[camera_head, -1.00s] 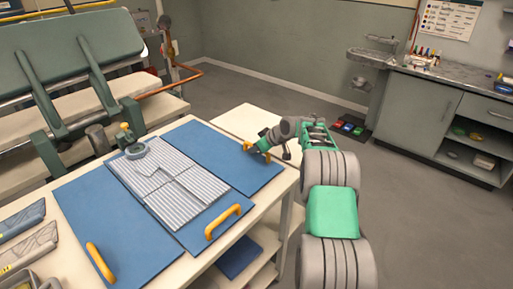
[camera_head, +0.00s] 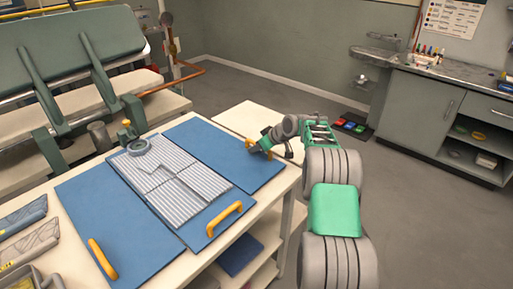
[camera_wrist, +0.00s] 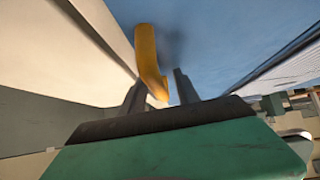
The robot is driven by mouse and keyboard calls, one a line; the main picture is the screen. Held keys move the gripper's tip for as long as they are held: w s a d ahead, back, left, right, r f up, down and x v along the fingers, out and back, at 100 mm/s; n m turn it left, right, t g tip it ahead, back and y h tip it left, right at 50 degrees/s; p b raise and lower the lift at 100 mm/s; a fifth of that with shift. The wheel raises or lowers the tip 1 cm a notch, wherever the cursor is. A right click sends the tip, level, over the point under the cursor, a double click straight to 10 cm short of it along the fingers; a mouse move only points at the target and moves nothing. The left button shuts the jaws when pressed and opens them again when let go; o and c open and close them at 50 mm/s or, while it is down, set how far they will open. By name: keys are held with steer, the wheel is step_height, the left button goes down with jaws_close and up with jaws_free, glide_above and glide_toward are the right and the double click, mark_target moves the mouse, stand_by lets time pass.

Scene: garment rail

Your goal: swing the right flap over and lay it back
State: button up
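The right flap (camera_head: 218,148) is a flat blue panel lying on the table, right of the pale striped garment (camera_head: 178,182). Its yellow-orange handle (camera_head: 250,142) is at the far right edge, partly hidden by my gripper (camera_head: 259,148). In the wrist view the handle (camera_wrist: 149,62) stands between the two dark fingers of my gripper (camera_wrist: 160,92). It is close to the left finger, and a gap shows to the right finger. My gripper looks open around the handle, not clamped. The flap (camera_wrist: 225,35) shows as a blue surface above.
The left flap (camera_head: 100,220) and the bottom flap (camera_head: 215,220) lie flat, each with a yellow handle. A green-padded press (camera_head: 75,50) stands behind. A pale surface (camera_head: 240,117) lies beyond the right flap.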

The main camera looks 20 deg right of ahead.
steer(key=b+v, duration=0.1)
steer(key=v, duration=0.6)
steer(key=shift+s+d+r, duration=0.1)
steer(key=shift+s+r, duration=0.1)
steer(key=shift+s, duration=0.05)
steer(key=s+a+r+m+g+h, duration=0.1)
steer(key=s+a+r, duration=0.1)
steer(key=s+a, duration=0.55)
steer(key=s+a+r+m+g+h, duration=0.1)
steer(key=s+a+r+m+g, duration=0.15)
steer(key=s+a, duration=0.5)
steer(key=s+a+f+m+h, duration=0.1)
steer(key=s+f, duration=0.1)
steer(key=s, duration=0.9)
steer(key=s+a+f+m+g, duration=0.1)
steer(key=s+f, duration=0.2)
steer(key=s, duration=0.8)
steer(key=shift+s+a+h, duration=0.2)
steer(key=shift+a+h, duration=0.05)
steer(key=shift+h, duration=0.15)
steer(key=shift+g, duration=0.25)
